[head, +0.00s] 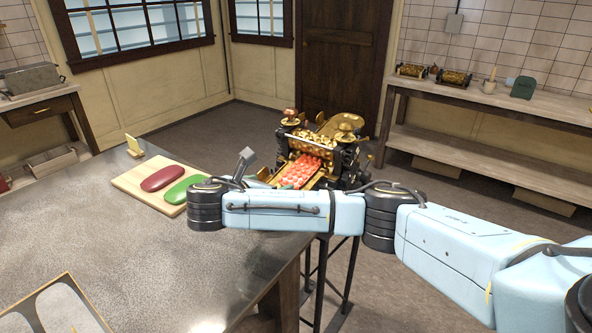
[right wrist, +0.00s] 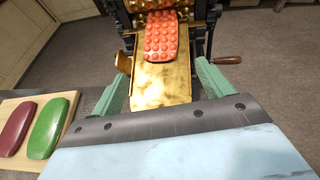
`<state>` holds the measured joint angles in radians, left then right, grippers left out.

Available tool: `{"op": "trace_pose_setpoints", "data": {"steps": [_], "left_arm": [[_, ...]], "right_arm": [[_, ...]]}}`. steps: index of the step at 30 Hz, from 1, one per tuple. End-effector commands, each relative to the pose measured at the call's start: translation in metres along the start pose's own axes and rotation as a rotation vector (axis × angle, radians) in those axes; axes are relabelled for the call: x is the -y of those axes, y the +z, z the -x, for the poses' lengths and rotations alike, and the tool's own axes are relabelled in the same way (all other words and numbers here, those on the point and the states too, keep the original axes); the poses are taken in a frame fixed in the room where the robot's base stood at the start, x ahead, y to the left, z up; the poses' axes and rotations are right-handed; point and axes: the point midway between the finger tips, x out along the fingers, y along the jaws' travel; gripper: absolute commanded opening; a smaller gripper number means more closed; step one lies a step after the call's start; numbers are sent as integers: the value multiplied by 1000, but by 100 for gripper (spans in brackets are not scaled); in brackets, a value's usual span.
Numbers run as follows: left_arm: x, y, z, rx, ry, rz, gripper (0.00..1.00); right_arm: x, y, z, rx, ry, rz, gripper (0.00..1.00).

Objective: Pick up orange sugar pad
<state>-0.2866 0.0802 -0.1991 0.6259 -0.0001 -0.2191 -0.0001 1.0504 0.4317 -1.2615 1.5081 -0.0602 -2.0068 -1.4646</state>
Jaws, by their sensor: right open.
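The orange sugar pad (head: 298,173) is a bumpy orange-red slab on the brass chute of the roller machine (head: 325,140). In the right wrist view the pad (right wrist: 161,38) lies on the upper part of the brass chute (right wrist: 162,82), just below the rollers. My right gripper (right wrist: 161,88) is open and empty, its two green fingers on either side of the lower chute, short of the pad. In the head view my right arm hides much of this gripper. My left gripper is not in view.
A wooden board (head: 130,180) on the grey table holds a red pad (head: 162,178) and a green pad (head: 188,189), left of the gripper. A crank handle (right wrist: 226,60) sticks out right of the chute. A tray (head: 85,303) lies at the near table edge.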

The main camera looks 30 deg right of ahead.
Motion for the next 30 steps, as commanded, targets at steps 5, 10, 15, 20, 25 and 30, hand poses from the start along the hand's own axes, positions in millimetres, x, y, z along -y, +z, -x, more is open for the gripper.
{"op": "trace_pose_setpoints", "data": {"steps": [5,10,15,20,25,30], "left_arm": [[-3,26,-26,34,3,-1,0],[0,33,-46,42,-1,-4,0],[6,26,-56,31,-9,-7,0],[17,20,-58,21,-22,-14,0],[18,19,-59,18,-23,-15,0],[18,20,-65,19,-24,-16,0]], "right_arm": [[0,-6,-12,-1,0,-2,79],[0,-6,-22,-2,1,-4,79],[1,-4,-47,-2,-4,-2,79],[0,-3,-69,-3,-1,-2,79],[0,-2,-79,-4,1,-3,79],[0,-4,-103,-2,-2,-3,79]]}}
